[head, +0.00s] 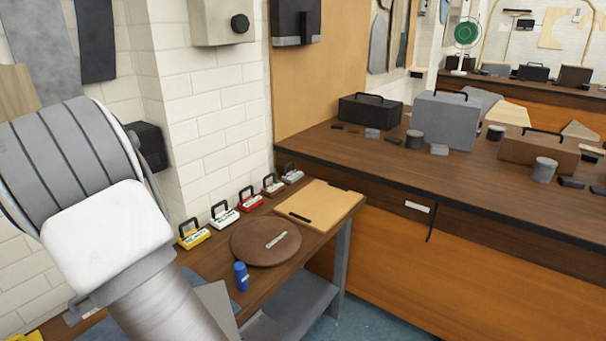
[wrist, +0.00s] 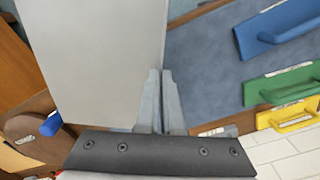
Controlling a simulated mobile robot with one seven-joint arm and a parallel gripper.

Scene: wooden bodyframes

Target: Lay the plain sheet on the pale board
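The pale board (head: 318,205) is a light tan rectangle with a short dark bar near its front edge. It lies flat at the far right end of the narrow wooden bench. In the wrist view my gripper (wrist: 160,75) has its two fingers close together at the right edge of a plain light grey sheet (wrist: 90,60) and appears shut on it. The sheet fills the upper left of that view and hides what is beneath. In the head view a grey piece (head: 217,306) beside my arm is probably this sheet; my fingers are hidden there.
A brown round disc (head: 266,254) and a blue cylinder (head: 241,276) are on the bench, nearer than the board. Several handled blocks (head: 222,218) line the wall. Blue, green and yellow handled tools (wrist: 280,85) show at the right. A larger workbench (head: 460,185) adjoins at right.

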